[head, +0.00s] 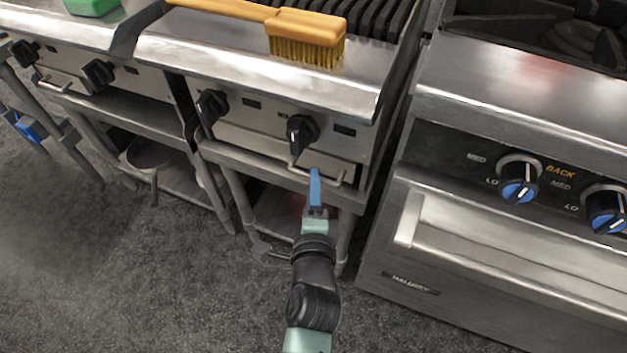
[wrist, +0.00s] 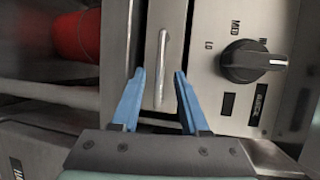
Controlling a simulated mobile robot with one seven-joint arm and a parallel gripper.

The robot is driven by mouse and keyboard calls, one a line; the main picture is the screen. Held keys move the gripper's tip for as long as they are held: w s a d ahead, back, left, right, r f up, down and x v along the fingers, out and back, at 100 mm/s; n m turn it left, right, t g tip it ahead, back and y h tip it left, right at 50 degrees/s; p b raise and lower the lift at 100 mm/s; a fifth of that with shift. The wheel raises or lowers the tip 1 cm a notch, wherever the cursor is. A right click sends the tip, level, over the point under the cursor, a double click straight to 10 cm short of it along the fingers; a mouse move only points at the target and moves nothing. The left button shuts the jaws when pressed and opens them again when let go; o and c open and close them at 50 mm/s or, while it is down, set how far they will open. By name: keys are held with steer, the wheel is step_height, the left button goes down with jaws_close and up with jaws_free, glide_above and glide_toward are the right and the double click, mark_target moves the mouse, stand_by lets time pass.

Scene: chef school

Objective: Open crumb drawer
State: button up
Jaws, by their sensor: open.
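The crumb drawer (head: 262,147) is the long, narrow steel front below the knobs of the middle grill; it looks shut. Its thin bar handle (head: 340,180) is at the drawer's right part, partly hidden by my gripper. My gripper (head: 315,172) has blue fingers and is at the handle. In the wrist view, the fingers (wrist: 159,74) are open, one on each side of the handle (wrist: 162,60), with gaps on both sides. The drawer front (wrist: 177,15) runs up from between them. Whether the fingers touch the handle cannot be told.
Black knobs (head: 302,133) sit just above the drawer. A yellow brush (head: 305,30) lies on the grill top. A steel range (head: 480,240) with blue-faced knobs stands close on the right. A shelf with a pan (head: 150,152) is low at left. The dark floor in front is clear.

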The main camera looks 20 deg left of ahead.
steer(key=shift+x, duration=1.1)
jaws_close()
stand_by(0.7)
